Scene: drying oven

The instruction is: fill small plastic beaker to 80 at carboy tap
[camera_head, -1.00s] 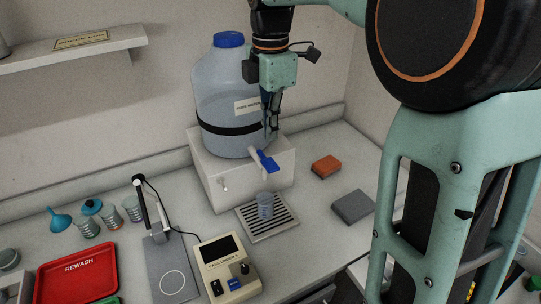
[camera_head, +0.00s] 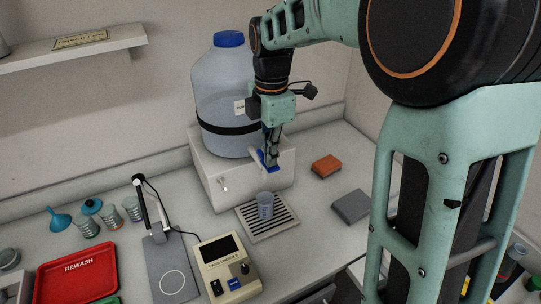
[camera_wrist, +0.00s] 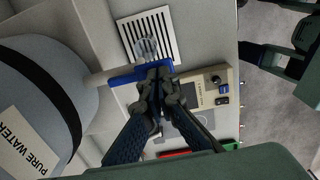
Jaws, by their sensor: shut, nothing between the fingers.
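The small plastic beaker (camera_head: 265,205) stands upright on the slatted drip tray (camera_head: 254,231), below the tap. It also shows in the wrist view (camera_wrist: 146,48). The carboy (camera_head: 219,84), with a blue cap and a black strap, stands on a white block. Its tap has a blue lever (camera_head: 272,168), seen in the wrist view (camera_wrist: 127,79) as a blue bar. My gripper (camera_head: 270,163) is shut and empty, its fingertips right at the blue lever. Whether they touch it I cannot tell. The water level in the beaker is too small to read.
An orange block (camera_head: 326,166) and a grey block (camera_head: 352,206) lie right of the drip tray. A beige instrument (camera_head: 229,268) and a stirrer-like stand (camera_head: 171,272) are in front. A red REWASH tray (camera_head: 77,272) and several small beakers are at left.

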